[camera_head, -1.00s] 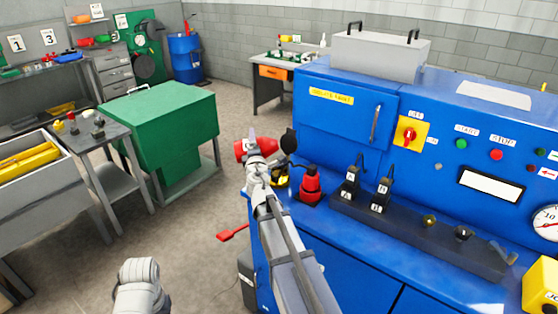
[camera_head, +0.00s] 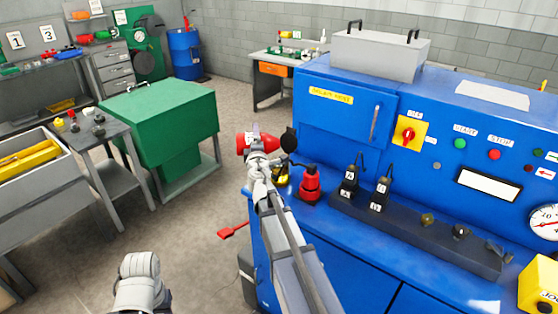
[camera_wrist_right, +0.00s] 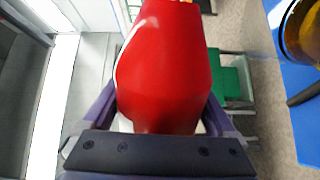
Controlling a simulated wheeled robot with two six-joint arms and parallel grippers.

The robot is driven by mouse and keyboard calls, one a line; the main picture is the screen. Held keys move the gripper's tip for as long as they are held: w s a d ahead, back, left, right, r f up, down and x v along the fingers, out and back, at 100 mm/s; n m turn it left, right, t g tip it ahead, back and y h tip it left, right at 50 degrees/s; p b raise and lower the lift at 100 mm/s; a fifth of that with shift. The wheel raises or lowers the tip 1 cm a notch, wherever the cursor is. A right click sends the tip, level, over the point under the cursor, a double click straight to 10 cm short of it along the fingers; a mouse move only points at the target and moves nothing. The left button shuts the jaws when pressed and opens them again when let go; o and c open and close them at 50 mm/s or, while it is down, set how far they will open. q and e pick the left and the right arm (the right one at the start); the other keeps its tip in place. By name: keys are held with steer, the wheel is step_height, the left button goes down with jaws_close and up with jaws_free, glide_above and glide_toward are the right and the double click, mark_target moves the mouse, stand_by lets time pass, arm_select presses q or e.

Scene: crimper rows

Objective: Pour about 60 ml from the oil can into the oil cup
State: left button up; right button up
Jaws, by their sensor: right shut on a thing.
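My right gripper (camera_wrist_right: 160,130) is shut on a red can (camera_wrist_right: 165,65), which I take to be the oil can. In the head view the red can (camera_head: 264,142) is held above the left end of the blue bench, partly hidden by my wrist. Its spout cannot be made out. An amber, rounded, glassy vessel (camera_wrist_right: 304,30), likely the oil cup, shows at the top right of the wrist view, apart from the can. A yellow and black thing (camera_head: 282,176) stands below the gripper in the head view, partly hidden. No liquid stream is visible.
A red and black bottle-shaped thing (camera_head: 310,184) stands on the blue bench (camera_head: 345,222), right of my gripper. Black crimper-like tools (camera_head: 350,180) stand in a dark rack. A red lever (camera_head: 233,231) sticks out left of the bench. Floor lies clear toward the green cabinet (camera_head: 160,115).

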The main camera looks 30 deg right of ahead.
steer(key=shift+d+r+m+p, duration=0.1)
steer(key=shift+r+m+p, duration=0.35)
steer(key=shift+m, duration=0.15)
stand_by(0.4)
steer(key=f+n+b, duration=0.3)
steer(key=shift+a, duration=0.25)
steer(key=shift+w+f+n, duration=0.1)
steer(key=shift+f+n, duration=0.15)
steer(key=shift+n, duration=0.45)
steer(key=shift+r, duration=0.15)
steer(key=shift+n+b, duration=0.3)
steer(key=shift+n, duration=0.6)
